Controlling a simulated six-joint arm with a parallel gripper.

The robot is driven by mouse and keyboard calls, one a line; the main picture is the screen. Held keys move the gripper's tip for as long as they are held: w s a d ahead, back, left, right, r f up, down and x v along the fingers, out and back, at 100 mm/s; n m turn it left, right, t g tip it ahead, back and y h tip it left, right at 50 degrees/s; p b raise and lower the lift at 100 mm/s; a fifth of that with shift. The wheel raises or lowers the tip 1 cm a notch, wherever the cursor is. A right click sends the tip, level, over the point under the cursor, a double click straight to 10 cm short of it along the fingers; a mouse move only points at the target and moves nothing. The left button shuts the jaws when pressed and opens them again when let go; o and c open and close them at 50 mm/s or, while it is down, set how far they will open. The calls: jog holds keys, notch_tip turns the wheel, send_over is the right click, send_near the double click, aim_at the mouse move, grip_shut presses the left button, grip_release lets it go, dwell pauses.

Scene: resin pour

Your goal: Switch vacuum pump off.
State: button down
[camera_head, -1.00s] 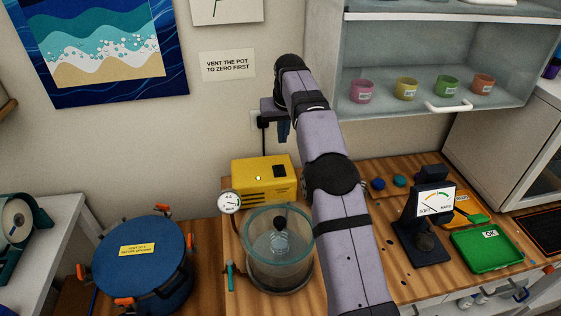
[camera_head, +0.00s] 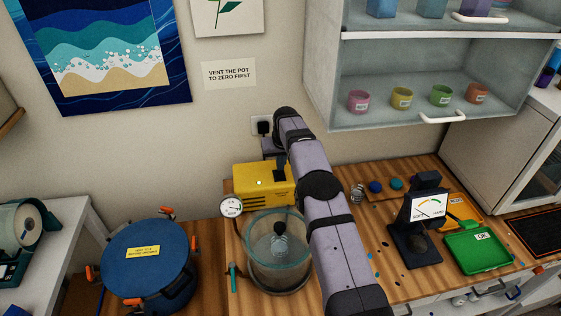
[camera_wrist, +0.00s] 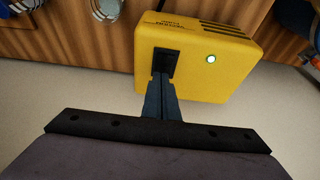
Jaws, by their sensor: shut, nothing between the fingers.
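The yellow vacuum pump (camera_head: 261,185) stands on the wooden bench against the wall, behind the glass chamber. My gripper (camera_wrist: 160,77) is shut and empty. Its fingertips are at the near edge of the switch; I cannot tell whether they touch it. In the head view my arm hides part of the pump and the gripper tips.
The glass chamber (camera_head: 277,262) with a gauge (camera_head: 231,206) stands in front of the pump. A blue pressure pot (camera_head: 148,261) is at left. A shelf (camera_head: 424,129) with cups hangs above.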

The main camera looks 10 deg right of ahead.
jog(key=shift+w+f, duration=0.1)
jog(key=shift+f, duration=0.5)
jog(key=shift+f, duration=0.1)
